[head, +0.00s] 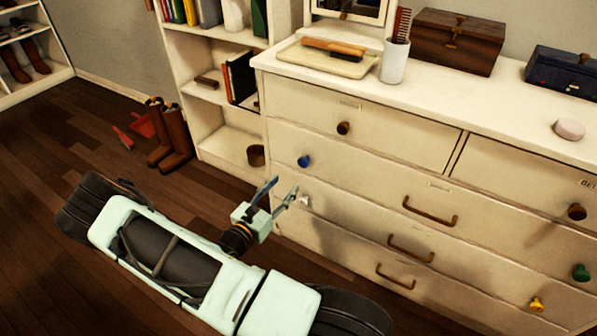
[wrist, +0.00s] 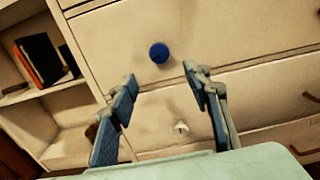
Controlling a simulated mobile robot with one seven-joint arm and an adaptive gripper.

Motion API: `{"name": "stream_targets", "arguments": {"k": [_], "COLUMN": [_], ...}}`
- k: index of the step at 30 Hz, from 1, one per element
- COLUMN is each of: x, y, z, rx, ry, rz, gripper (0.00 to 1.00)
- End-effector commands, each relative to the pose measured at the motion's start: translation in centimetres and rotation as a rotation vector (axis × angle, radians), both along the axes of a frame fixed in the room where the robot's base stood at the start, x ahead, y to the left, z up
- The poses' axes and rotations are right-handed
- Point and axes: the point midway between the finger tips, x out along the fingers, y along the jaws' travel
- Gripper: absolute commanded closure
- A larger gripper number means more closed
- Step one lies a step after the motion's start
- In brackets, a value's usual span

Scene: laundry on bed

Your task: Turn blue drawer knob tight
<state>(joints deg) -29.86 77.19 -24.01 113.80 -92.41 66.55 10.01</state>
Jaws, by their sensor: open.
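The blue drawer knob (head: 304,161) is at the left end of a drawer front on the cream dresser (head: 390,140), below the top row. In the wrist view the blue knob (wrist: 159,53) shows beyond and between my fingertips, apart from them. My gripper (head: 283,190) is open and empty, in front of the dresser's left side and a little below the blue knob in the head view. In the wrist view its two fingers (wrist: 160,80) stand wide apart. A white knob (wrist: 181,127) on a lower drawer shows between the fingers.
Other drawers carry a brown knob (head: 343,128), a green knob (head: 581,272), a yellow knob (head: 537,304) and brown bar handles (head: 430,211). A bookshelf (head: 225,140) stands left of the dresser. Brown boots (head: 173,140) stand on the floor. A tray (head: 325,60) and boxes sit on top.

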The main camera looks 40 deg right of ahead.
Motion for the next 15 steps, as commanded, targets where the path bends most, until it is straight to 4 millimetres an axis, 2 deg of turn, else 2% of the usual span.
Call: {"name": "stream_targets", "arguments": {"k": [9,15], "x": [2.2,3.4], "y": [-5.5,-8.1], "z": [-0.1,0.0], "rx": [-0.002,-0.002], "ry": [-0.003,-0.002], "rz": [-0.004,-0.002], "gripper": [0.56,0.56]}}
